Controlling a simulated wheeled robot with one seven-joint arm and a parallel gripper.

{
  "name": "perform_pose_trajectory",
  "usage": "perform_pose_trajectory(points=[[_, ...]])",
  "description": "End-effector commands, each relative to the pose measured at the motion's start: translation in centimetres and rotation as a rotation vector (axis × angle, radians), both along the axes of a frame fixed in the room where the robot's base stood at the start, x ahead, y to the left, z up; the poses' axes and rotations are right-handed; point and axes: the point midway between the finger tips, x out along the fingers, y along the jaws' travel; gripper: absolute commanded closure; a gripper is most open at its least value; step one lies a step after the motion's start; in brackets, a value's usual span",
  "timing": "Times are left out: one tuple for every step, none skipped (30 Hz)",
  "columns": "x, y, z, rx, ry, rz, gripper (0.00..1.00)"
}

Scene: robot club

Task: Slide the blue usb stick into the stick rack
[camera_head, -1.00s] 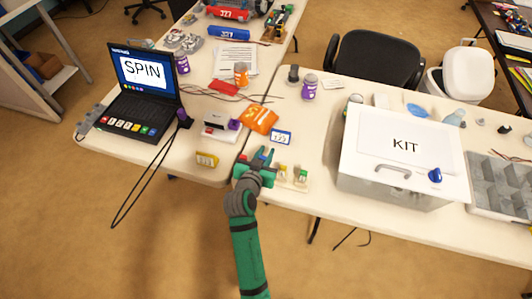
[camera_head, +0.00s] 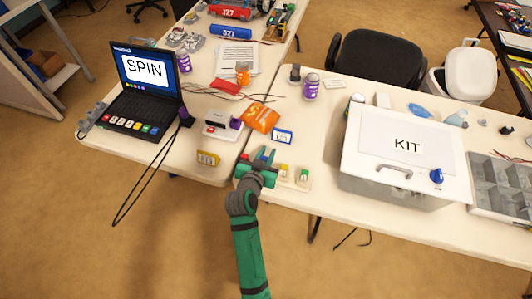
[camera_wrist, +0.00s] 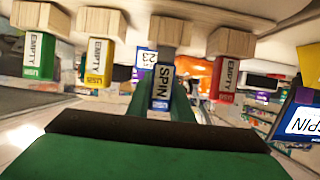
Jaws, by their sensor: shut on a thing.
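The blue usb stick (camera_wrist: 160,88), labelled SPIN, is held between my green gripper fingers; my gripper (camera_head: 264,157) is over the left part of the stick rack (camera_head: 304,184) at the table's front edge. In the wrist view the rack shows as a row of wooden blocks (camera_wrist: 98,22) along the top. The blue stick lines up with a shaded block (camera_wrist: 170,30); I cannot tell how far it is in. A green stick (camera_wrist: 40,55), a yellow stick (camera_wrist: 96,62) and a red stick (camera_wrist: 226,78) are at the other blocks. My wrist hides part of the rack in the head view.
A yellow tag (camera_head: 208,159) and a blue-framed number card (camera_head: 282,136) lie near the rack. An orange packet (camera_head: 261,118) is behind it. The KIT box (camera_head: 385,185) stands to the right, and a laptop (camera_head: 145,85) showing SPIN stands to the left.

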Motion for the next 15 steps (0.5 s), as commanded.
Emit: perform_pose_trajectory(points=[[0.00, -0.01, -0.04, 0.000, 0.000, 0.000, 1.00], [-0.02, 0.02, -0.08, 0.000, 0.000, 0.000, 1.00], [-0.02, 0.07, -0.15, -0.001, 0.000, 0.001, 1.00], [-0.03, 0.10, -0.19, -0.001, 0.000, 0.001, 1.00], [-0.04, 0.14, -0.25, 0.000, 0.000, 0.002, 1.00], [-0.05, 0.19, -0.32, 0.000, 0.001, 0.004, 1.00], [-0.07, 0.22, -0.38, 0.000, 0.001, 0.004, 1.00], [-0.07, 0.25, -0.43, 0.000, 0.001, 0.004, 1.00], [-0.09, 0.28, -0.49, 0.000, 0.001, 0.004, 1.00], [-0.09, 0.30, -0.54, 0.000, 0.001, 0.004, 1.00], [-0.10, 0.31, -0.59, 0.000, 0.001, 0.006, 1.00], [-0.10, 0.32, -0.65, 0.000, 0.001, 0.006, 1.00], [-0.11, 0.32, -0.70, -0.001, 0.000, 0.006, 1.00], [-0.12, 0.32, -0.75, -0.001, 0.000, 0.006, 1.00], [-0.13, 0.31, -0.82, -0.001, 0.000, 0.006, 1.00]])
